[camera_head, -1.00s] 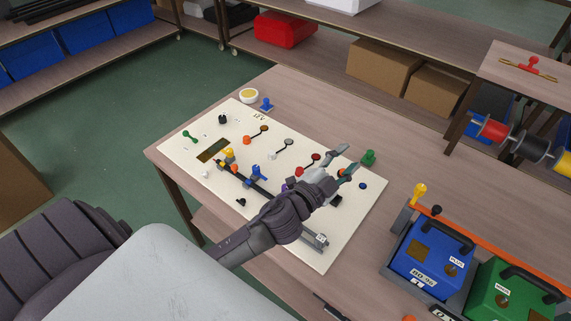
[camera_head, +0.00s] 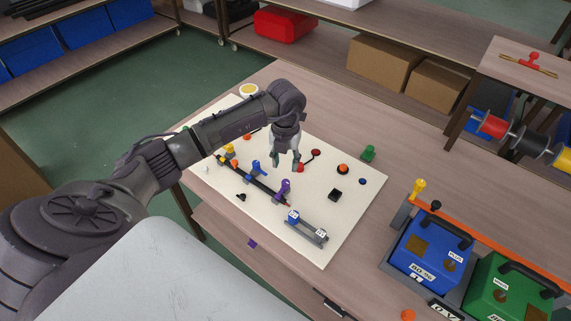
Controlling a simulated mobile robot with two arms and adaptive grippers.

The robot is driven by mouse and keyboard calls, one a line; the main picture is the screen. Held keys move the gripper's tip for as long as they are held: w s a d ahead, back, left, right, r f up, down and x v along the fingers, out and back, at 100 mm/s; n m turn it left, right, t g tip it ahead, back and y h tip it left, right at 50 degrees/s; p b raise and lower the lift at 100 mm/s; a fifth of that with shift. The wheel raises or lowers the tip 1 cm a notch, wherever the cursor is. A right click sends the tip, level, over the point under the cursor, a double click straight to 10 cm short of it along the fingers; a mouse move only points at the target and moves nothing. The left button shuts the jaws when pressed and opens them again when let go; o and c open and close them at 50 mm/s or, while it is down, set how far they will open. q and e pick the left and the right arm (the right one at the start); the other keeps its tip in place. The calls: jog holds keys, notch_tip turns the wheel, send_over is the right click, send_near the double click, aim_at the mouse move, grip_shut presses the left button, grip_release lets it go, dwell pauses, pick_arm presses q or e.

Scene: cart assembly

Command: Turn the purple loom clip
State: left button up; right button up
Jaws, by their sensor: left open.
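The purple loom clip (camera_head: 284,187) stands on the dark loom bar (camera_head: 262,185) on the cream board (camera_head: 325,250), toward the bar's right end. A blue clip (camera_head: 256,167) and a yellow clip (camera_head: 229,150) stand farther left along the same bar. My left gripper (camera_head: 285,166) points down with its fingers apart, just above and behind the purple clip in the picture. It appears empty; I cannot tell its exact height over the board. My left arm hides the board's upper left part. My right gripper is not in view.
A red knob lever (camera_head: 314,154), an orange button (camera_head: 343,169) and a black block (camera_head: 335,194) sit right of the gripper. A grey holder (camera_head: 307,230) is at the board's front. Blue (camera_head: 432,262) and green (camera_head: 500,293) boxes stand at right.

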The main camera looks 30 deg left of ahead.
aim_at(286, 182)
pick_arm(q)
notch_tip(286, 182, down, 10)
jog(key=b, duration=0.6)
jog(key=shift+r+b, duration=0.1)
jog(key=shift+b, duration=0.3)
jog(key=shift+r+p, duration=0.4)
jog(key=shift+r, duration=0.1)
jog(key=shift+c, duration=1.4)
jog(key=c, duration=0.4)
jog(key=shift+o, duration=0.2)
jog(key=n, duration=0.4)
jog(key=shift+n, duration=0.3)
jog(key=n, duration=1.3)
jog(key=o, duration=0.9)
jog(key=shift+d, duration=0.1)
